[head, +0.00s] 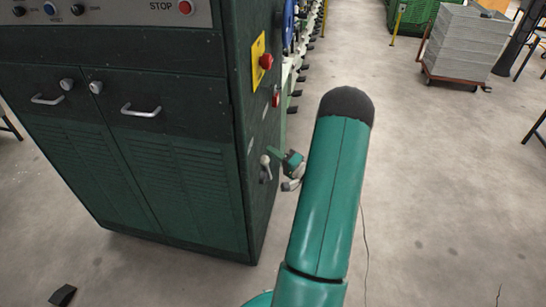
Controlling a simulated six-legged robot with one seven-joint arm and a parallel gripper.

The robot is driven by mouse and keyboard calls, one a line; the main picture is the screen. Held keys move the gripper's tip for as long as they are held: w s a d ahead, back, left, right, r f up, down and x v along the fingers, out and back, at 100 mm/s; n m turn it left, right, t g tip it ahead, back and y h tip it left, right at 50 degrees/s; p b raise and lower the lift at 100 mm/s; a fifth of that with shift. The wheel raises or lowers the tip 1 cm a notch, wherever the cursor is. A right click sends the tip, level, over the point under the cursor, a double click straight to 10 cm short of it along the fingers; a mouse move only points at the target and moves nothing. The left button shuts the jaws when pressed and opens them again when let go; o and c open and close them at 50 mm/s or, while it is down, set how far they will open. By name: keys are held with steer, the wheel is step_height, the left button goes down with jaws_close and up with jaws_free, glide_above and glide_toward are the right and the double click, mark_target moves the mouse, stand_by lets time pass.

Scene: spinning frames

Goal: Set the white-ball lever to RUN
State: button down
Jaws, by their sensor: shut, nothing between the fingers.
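No RUN mark can be read at this size. My gripper (273,152) appears as a small teal shape just right of the lever, its tip pointing left at about the lever's height. It looks shut and empty. Most of my wrist is hidden behind my large teal arm link. I cannot tell whether the gripper touches the lever.
A yellow plate with a red button (265,61) is higher on the same side face. A red STOP button (185,7) is on the front panel. A row of machine parts (300,50) runs away behind the cabinet. The floor (450,190) at right is open; a cart with grey stacks (465,45) stands farther back.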

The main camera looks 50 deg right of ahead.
steer(key=s+d+f, duration=0.1)
steer(key=s+d, duration=0.1)
steer(key=s, duration=0.7)
steer(key=shift+s+d, duration=0.3)
steer(key=shift+f, duration=0.15)
